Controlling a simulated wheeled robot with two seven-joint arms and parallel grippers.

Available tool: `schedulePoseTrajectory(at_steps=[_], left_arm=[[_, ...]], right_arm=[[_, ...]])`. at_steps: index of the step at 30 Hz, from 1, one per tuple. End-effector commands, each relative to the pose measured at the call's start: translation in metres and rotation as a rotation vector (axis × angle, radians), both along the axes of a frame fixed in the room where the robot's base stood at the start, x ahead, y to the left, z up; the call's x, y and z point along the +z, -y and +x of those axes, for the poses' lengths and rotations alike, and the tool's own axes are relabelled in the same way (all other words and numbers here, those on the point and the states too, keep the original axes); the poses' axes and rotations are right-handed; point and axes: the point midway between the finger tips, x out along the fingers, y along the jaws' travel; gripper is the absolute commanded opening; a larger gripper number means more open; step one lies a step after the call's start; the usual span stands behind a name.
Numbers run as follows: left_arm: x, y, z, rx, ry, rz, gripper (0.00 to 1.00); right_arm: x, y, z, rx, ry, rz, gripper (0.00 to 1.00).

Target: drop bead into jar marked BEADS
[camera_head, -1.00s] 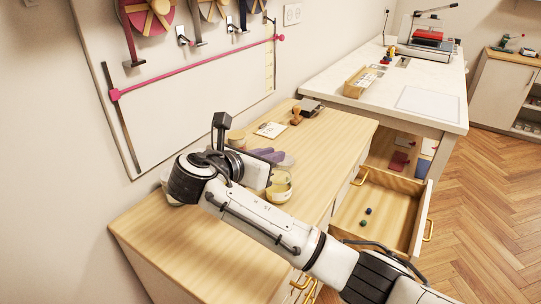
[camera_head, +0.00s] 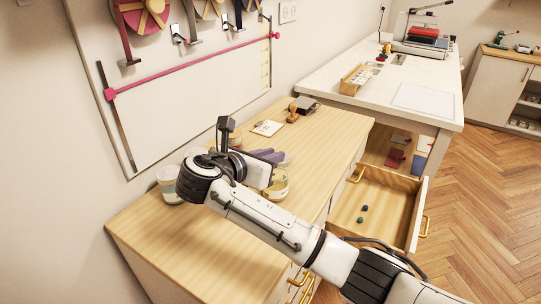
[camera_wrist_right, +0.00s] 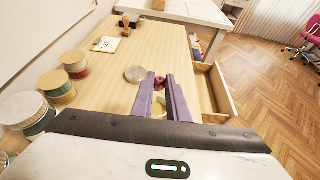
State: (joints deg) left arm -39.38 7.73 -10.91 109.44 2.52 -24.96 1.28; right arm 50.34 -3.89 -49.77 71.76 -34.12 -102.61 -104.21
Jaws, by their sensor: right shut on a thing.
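My right gripper (camera_head: 280,154) has purple fingers and reaches over the wooden counter. In the right wrist view its fingertips (camera_wrist_right: 160,82) are shut on a small dark red bead (camera_wrist_right: 159,81). An open jar with yellowish contents or trim (camera_head: 278,187) stands on the counter below the gripper, partly hidden by my wrist. In the right wrist view a bit of its yellow rim (camera_wrist_right: 160,113) shows between the fingers, below and nearer than the bead. I cannot read any BEADS marking. My left gripper is not in view.
Lidded jars (camera_wrist_right: 57,87) stand along the wall side. A grey round lid (camera_wrist_right: 134,74) lies just left of the fingertips. A stamp (camera_head: 293,113) and a card (camera_head: 267,128) lie farther back. An open drawer (camera_head: 400,205) at right holds two small beads, green and blue.

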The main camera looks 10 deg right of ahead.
Motion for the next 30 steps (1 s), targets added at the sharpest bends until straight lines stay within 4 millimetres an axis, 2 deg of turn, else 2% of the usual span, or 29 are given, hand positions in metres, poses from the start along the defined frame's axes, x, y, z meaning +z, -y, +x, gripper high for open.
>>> schedulePoseTrajectory(at_steps=[19,30], left_arm=[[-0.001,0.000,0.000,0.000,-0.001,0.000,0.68],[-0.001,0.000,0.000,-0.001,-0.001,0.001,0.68]], right_arm=[[-0.022,0.000,0.000,0.000,-0.001,-0.001,0.00],[-0.024,-0.001,0.000,0.001,0.000,0.000,0.00]])
